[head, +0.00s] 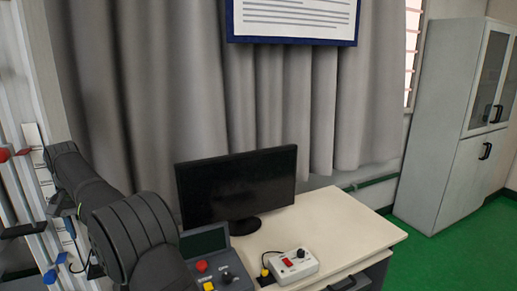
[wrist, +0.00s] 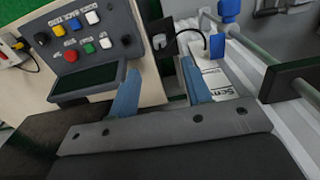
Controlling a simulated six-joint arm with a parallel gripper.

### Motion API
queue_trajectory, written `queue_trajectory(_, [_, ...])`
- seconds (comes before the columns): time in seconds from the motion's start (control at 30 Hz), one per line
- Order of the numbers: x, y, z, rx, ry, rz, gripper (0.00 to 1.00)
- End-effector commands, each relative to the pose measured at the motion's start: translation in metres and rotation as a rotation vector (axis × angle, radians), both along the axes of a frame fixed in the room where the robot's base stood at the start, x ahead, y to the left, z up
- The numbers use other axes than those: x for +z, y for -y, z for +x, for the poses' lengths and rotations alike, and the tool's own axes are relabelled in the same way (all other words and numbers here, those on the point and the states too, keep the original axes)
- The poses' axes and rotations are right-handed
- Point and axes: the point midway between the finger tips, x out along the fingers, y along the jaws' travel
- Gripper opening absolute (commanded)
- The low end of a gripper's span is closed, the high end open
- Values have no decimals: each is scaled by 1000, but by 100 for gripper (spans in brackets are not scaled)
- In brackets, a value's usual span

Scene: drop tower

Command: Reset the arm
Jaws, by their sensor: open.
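My arm (head: 125,235) runs along the left side of the head view, its dark links in front of the tower frame. My gripper (wrist: 161,76) shows in the wrist view with its two blue fingers apart and nothing between them. In the head view the gripper's fingers cannot be made out clearly.
A control panel (wrist: 83,38) with coloured buttons is close left of the fingers. Tower rails (wrist: 285,110) are close on the right. The desk (head: 345,228) holds a monitor (head: 237,185) and a white switch box (head: 291,266). Green floor is open at right.

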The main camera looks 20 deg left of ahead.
Motion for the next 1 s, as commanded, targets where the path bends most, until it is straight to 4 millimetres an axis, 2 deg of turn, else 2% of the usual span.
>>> queue_trajectory(0.1, [25, -1, 0, 0, 1, 3, 44])
queue_trajectory(0.3, [57, 0, 0, 0, 1, 3, 44])
queue_trajectory(0.57, [84, 0, 0, 0, 1, 1, 44])
queue_trajectory(0.87, [53, 1, -1, 0, -1, -2, 44])
queue_trajectory(1.0, [28, 1, 0, 0, -1, -4, 44])
